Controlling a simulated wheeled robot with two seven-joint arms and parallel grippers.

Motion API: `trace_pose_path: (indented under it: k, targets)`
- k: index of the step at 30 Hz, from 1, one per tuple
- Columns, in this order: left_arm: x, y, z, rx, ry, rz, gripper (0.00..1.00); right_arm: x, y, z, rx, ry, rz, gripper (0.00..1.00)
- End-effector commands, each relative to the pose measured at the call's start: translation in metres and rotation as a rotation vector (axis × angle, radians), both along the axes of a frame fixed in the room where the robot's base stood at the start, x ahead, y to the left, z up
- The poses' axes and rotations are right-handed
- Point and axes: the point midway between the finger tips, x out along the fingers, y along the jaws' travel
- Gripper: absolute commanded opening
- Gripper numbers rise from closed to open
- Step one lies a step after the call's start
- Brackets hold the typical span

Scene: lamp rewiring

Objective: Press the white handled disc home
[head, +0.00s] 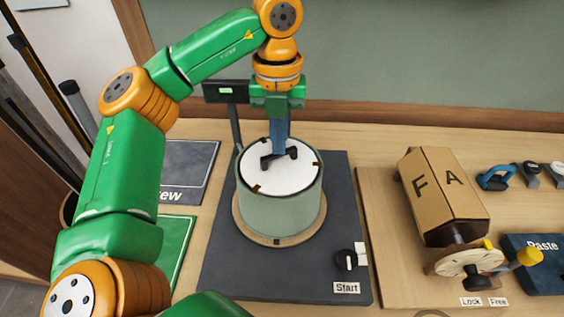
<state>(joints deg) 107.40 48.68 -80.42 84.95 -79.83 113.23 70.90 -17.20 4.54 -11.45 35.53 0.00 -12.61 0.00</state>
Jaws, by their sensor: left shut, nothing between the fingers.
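The white handled disc (295,180) lies in the top of a grey-green round drum (280,218), with its black handle across the middle. Dark tabs show at several places around the disc's edge. My left gripper (279,151) comes straight down from above, fingers shut and empty, with its tips at or just over the black handle. I cannot tell whether the tips touch it. Whether the disc sits fully down in the drum is not clear. My right gripper is not in view.
The drum stands on a wooden ring on a dark base plate (222,275) with a black knob (346,259) marked "Start". A thin post with a small display (226,91) rises behind. To the right are a cardboard-coloured box (443,190) and a blue "Paste" container (535,262).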

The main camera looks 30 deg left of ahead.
Motion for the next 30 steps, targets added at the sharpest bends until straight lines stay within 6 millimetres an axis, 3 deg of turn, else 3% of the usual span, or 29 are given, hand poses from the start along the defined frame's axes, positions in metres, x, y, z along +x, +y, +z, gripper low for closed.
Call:
trace_pose_path:
  k: [19, 30]
  targets:
    - [0.000, 0.000, 0.070, 0.001, 0.003, -0.001, 0.00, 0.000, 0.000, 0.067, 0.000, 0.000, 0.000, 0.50]
    - [0.000, 0.000, 0.069, 0.001, 0.003, -0.001, 0.00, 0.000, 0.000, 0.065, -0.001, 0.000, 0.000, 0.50]
